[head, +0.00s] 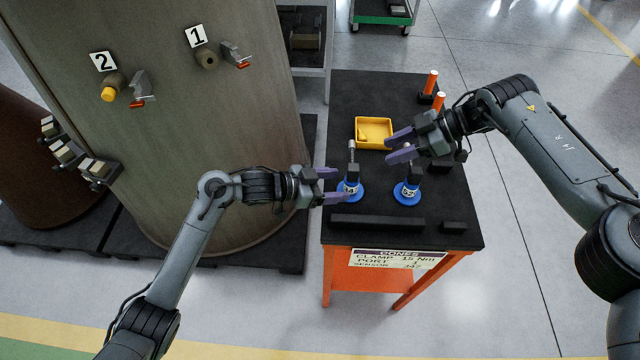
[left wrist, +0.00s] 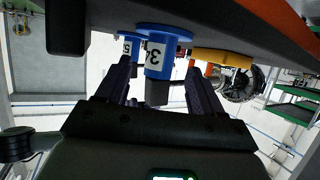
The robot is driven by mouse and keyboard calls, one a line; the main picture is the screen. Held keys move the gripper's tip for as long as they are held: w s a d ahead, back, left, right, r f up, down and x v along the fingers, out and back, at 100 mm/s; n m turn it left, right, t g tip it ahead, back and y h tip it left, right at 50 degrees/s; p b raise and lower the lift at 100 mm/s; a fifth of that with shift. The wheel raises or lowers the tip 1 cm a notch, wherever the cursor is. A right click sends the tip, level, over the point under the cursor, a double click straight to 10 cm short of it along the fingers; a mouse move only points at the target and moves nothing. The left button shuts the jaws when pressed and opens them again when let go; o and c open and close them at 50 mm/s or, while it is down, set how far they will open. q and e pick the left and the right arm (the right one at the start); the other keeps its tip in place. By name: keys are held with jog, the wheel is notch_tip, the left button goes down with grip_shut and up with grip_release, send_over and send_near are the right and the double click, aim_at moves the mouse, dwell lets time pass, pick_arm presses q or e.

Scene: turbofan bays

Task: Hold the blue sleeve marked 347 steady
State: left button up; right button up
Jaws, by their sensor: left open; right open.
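A blue flanged sleeve (head: 350,192) with a white label and a grey metal stem stands upright at the left of the dark table top (head: 460,215). My right gripper (head: 402,146) is open and empty above the table, behind the second sleeve.
A yellow tray (head: 373,146) lies behind the sleeves. A dark bar (head: 377,222) lies along the front. A card (head: 397,259) reads sensor 347, port 1. The large cylinder (head: 180,130) with ports 1 and 2 stands left.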

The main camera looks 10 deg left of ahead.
aim_at(345, 185)
pick_arm(q)
jog(key=shift+x, duration=3.1)
jog(key=c, duration=1.1)
jog(key=shift+o, duration=0.2)
pick_arm(e)
jog(key=o, duration=0.3)
jog(key=shift+a, duration=0.1)
